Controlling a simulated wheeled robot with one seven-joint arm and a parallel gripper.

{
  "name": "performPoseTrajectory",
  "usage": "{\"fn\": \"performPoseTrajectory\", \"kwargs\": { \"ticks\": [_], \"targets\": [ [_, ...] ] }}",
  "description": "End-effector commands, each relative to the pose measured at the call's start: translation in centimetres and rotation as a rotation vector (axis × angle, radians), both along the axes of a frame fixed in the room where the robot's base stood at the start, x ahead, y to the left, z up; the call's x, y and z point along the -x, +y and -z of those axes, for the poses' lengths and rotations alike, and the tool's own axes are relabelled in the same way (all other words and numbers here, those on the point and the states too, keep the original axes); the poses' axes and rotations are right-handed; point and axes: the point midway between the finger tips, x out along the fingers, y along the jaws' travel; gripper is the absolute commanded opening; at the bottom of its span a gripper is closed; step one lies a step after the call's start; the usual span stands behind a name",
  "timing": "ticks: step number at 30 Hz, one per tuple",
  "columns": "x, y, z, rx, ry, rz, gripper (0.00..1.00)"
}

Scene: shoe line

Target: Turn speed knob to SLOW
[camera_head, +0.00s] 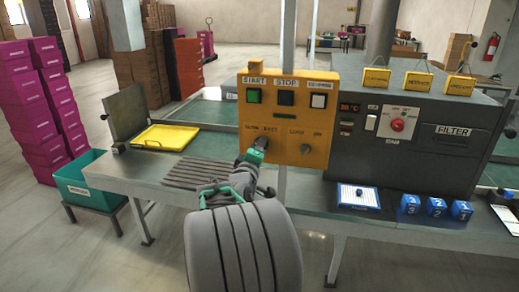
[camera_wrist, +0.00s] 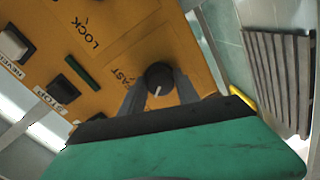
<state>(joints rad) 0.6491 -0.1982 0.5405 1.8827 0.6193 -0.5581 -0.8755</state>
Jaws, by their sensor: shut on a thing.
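The yellow control panel (camera_head: 285,110) stands above the table, with SLOW and FAST printed above the dark speed knob (camera_head: 262,143). My gripper (camera_head: 257,152) reaches the panel from the front and is shut on this knob. In the wrist view the round black knob (camera_wrist: 158,77) sits between the two grey fingers of my gripper (camera_wrist: 159,92). Its white pointer line points down in that picture, away from the FAST print at its left. The SLOW print is not visible in the wrist view, but shows in the head view.
Green START (camera_head: 254,96), black STOP (camera_head: 286,98) and white (camera_head: 319,100) buttons line the panel top. The grey machine (camera_head: 420,150) stands at right, a yellow tray (camera_head: 165,137) at left, blue numbered blocks (camera_head: 437,207) at front right.

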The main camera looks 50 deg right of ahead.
Motion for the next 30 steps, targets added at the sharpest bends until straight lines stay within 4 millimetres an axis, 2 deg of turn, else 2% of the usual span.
{"fn": "performPoseTrajectory", "kwargs": {
  "ticks": [8,9,16,25,30],
  "targets": [
    [0.0,0.0,0.1,0.0,0.002,-0.001,0.0],
    [0.0,0.0,0.1,0.0,0.001,-0.001,0.39],
    [0.0,0.0,0.0,0.0,0.001,0.0,0.58],
    [0.1,0.3,0.0,0.0,0.0,-0.001,0.59],
    [1.1,2.9,0.0,0.002,-0.001,-0.003,0.59]
  ]
}}
